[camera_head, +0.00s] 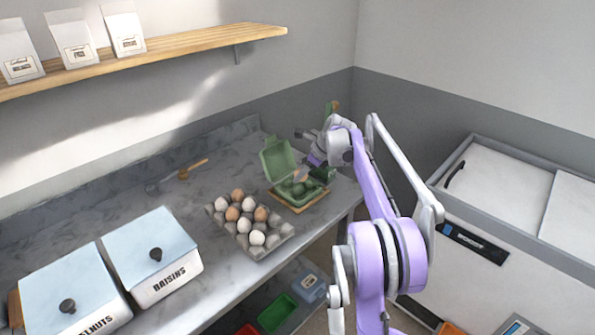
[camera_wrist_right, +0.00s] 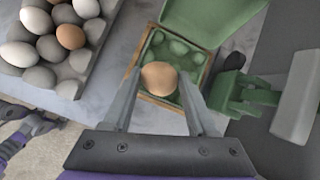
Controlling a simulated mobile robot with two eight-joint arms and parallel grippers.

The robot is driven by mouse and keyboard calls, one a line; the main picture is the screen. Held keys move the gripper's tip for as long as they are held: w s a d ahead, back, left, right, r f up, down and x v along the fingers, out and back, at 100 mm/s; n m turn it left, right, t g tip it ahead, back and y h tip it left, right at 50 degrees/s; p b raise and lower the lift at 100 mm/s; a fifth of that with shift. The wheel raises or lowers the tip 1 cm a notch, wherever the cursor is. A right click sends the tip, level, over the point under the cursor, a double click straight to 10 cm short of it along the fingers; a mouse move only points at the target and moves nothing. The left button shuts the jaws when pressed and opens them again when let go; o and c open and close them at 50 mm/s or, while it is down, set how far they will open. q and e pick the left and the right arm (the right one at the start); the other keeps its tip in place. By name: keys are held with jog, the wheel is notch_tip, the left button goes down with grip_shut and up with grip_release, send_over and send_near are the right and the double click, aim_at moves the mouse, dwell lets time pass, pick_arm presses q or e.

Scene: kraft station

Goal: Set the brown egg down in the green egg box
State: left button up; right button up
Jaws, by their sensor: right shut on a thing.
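The green egg box (camera_head: 277,160) stands with its lid open on a wooden tray (camera_head: 314,201) at the counter's far right end. It also shows in the right wrist view (camera_wrist_right: 178,48), with its cups facing up. My right gripper (camera_wrist_right: 159,77) is shut on the brown egg (camera_wrist_right: 158,79), with one finger on each side. The egg is over the cups in that view; I cannot tell how high above them it is. In the head view my right arm reaches to the box from the right, and the held egg is hard to make out. My left gripper is not identifiable.
A grey egg tray (camera_head: 273,238) with several white and brown eggs stands left of the box. A green device (camera_wrist_right: 240,92) is close on the box's right. Two lidded bins (camera_head: 168,283) stand at the front left. A wooden-handled tool (camera_head: 193,168) lies behind.

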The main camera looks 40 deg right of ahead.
aim_at(300, 187)
dwell(0.4)
jog(key=shift+w, duration=0.55)
jog(key=shift+s+f, duration=0.1)
jog(key=shift+f, duration=0.9)
jog(key=shift+f+b, duration=0.25)
jog(key=shift+b, duration=0.1)
jog(key=shift+f+b, duration=1.05)
jog(key=shift+f, duration=1.1)
dwell(0.7)
jog(key=o, duration=0.9)
